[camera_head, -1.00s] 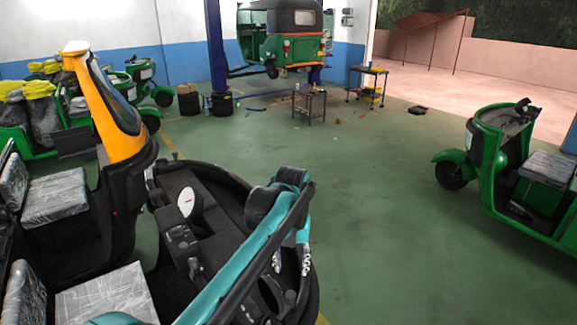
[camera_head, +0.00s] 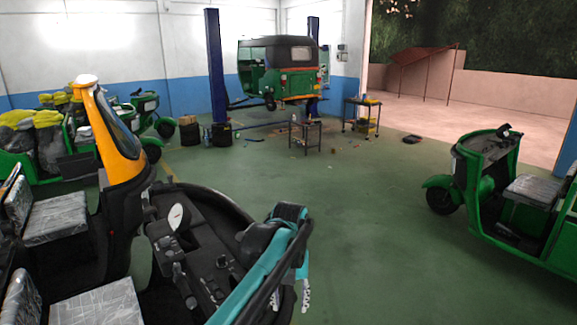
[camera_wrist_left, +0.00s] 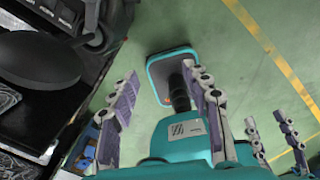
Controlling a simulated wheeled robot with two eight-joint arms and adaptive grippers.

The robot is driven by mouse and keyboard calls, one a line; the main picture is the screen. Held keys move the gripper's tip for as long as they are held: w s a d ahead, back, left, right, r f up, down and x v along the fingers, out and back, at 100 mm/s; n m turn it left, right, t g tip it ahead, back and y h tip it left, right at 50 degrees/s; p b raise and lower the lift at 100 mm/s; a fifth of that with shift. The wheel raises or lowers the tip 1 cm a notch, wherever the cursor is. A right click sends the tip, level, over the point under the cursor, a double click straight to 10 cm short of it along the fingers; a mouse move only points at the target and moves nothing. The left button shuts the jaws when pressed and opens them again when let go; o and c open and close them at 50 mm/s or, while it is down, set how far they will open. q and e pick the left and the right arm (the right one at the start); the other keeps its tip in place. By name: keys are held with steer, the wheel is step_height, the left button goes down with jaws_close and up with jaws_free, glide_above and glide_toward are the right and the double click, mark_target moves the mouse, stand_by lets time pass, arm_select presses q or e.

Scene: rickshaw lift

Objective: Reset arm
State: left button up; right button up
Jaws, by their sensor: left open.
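My left gripper (camera_head: 293,293) hangs low in the head view, at the end of a teal and black arm, with its fingers pointing down. It is beside the dark dashboard of the near rickshaw. In the left wrist view its purple and grey fingers (camera_wrist_left: 163,88) are spread, with nothing between them in grip. A second pair of similar fingers shows at the lower right of that view; I cannot tell for sure which gripper they belong to. My right arm does not show in the head view.
The near rickshaw (camera_head: 120,160) with a yellow-orange front fills the left. A green rickshaw (camera_head: 490,160) stands at the right. Another rickshaw (camera_head: 280,70) is raised by blue posts at the back, near small tool tables (camera_head: 362,110).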

arm_select(q)
steer(key=s+a+f+m+t+b, duration=0.3)
steer(key=s+a+f+m+b, duration=0.3)
steer(key=m, duration=1.1)
steer(key=s+a+f+m+t+b, duration=0.4)
steer(key=s+a+f+m, duration=0.8)
steer(key=m, duration=0.6)
steer(key=shift+a+f+b, duration=0.3)
steer(key=shift+a+b, duration=0.15)
steer(key=shift+b, duration=0.8)
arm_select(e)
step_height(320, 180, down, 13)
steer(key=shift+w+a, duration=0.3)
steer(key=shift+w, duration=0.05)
arm_select(q)
steer(key=shift+s, duration=0.1)
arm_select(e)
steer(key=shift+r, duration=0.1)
